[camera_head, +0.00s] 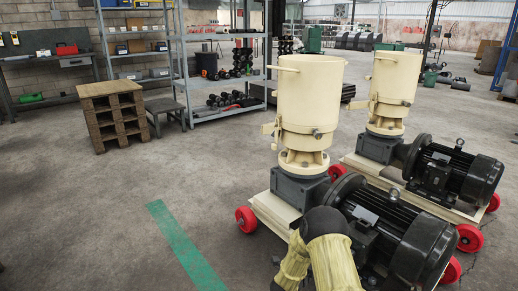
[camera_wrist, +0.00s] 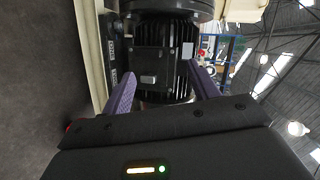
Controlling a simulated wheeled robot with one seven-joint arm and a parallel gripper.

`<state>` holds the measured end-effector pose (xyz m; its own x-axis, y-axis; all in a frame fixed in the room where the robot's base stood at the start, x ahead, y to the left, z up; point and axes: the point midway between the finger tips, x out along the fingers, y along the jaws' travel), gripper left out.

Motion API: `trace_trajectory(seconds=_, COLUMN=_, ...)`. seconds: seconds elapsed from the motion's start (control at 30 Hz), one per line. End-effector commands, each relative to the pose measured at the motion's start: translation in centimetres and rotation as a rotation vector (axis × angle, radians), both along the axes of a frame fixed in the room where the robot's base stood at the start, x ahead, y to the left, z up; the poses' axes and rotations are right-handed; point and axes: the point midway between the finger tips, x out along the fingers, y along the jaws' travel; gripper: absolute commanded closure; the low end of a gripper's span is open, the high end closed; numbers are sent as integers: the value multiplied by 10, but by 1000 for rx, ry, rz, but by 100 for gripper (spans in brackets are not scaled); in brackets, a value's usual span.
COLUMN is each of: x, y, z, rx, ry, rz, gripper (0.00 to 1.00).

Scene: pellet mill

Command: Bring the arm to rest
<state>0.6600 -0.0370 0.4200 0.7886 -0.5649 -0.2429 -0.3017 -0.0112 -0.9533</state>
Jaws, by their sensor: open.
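My gripper shows in the wrist view (camera_wrist: 163,85), its two purple fingers spread apart with nothing between them. Beyond the fingers is the black finned motor (camera_wrist: 165,50) of the near pellet mill; I cannot tell how far off it is. In the head view my arm, in a yellow cover, shows at the bottom in front of the near motor (camera_head: 395,225). My gripper is hidden in that view. The near pellet mill (camera_head: 308,100) has a cream hopper and stands upright on a base with red wheels.
A second pellet mill (camera_head: 392,85) with its motor (camera_head: 455,172) stands behind to the right. A wooden pallet stack (camera_head: 113,115), a small stool (camera_head: 165,112) and metal shelves (camera_head: 225,65) stand at the back. The floor at left, with a green stripe (camera_head: 185,243), is clear.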

Motion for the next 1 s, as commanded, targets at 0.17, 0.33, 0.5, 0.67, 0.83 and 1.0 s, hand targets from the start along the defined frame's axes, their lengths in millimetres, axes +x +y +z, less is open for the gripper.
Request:
trace_trajectory(seconds=0.17, x=4, y=20, z=59, rx=-50, ry=184, rz=216, gripper=40)
trace_trajectory(seconds=0.33, x=-11, y=38, z=103, rx=-133, ry=365, rz=432, gripper=40)
trace_trajectory(seconds=0.5, x=-44, y=51, z=145, rx=-241, ry=541, rz=650, gripper=40)
trace_trajectory(seconds=0.67, x=-90, y=58, z=179, rx=-358, ry=708, rz=855, gripper=40)
trace_trajectory(seconds=0.83, x=-151, y=59, z=211, rx=-488, ry=882, rz=1069, gripper=40)
trace_trajectory(seconds=1.0, x=-214, y=53, z=234, rx=-601, ry=1039, rz=1261, gripper=40)
